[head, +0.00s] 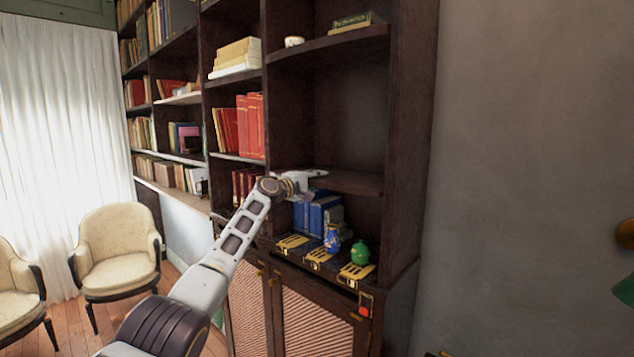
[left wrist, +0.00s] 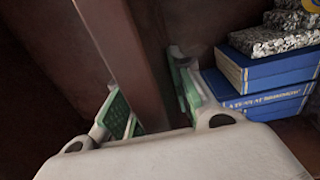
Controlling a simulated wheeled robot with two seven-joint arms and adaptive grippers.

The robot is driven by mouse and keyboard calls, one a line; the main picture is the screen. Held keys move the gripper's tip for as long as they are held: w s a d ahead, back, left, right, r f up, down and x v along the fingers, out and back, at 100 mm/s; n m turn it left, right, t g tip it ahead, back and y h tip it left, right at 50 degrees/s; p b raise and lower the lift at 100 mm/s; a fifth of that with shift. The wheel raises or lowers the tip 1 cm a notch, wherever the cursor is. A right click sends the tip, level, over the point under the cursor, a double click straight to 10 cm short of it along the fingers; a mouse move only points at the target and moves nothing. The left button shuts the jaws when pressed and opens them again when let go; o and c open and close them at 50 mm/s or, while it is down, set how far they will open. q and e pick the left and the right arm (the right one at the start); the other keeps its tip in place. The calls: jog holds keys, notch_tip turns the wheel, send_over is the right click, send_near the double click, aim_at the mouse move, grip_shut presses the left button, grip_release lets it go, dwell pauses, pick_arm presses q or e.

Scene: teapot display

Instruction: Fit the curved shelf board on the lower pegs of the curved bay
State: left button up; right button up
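The curved shelf board (head: 350,182) is dark brown and lies about level across the lower part of the curved bay (head: 335,110). Its edge (left wrist: 140,65) runs down the middle of the left wrist view. My left gripper (head: 312,175) is at the board's left front part. In the left wrist view its green-padded fingers (left wrist: 153,97) stand on either side of the board, with a narrow gap showing on one side, so it looks open. The lower pegs are hidden, and I cannot tell whether the board rests on them. My right gripper is out of view.
Blue books (head: 322,213) stand under the board. A blue figure (head: 332,238) and a green pot (head: 360,253) stand on the ledge below, by dark pads with yellow marks (head: 318,257). The bay's right upright (head: 405,150) and the filled left shelves bound the space.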

pick_arm(q)
jog(key=o, duration=0.3)
jog(key=shift+r, duration=0.1)
jog(key=shift+s, duration=0.1)
jog(key=shift+f, duration=0.3)
jog(key=shift+s+a+r, duration=0.1)
jog(key=shift+s+a, duration=0.35)
jog(key=shift+v, duration=5.35)
jog(key=shift+s+d+r, duration=0.1)
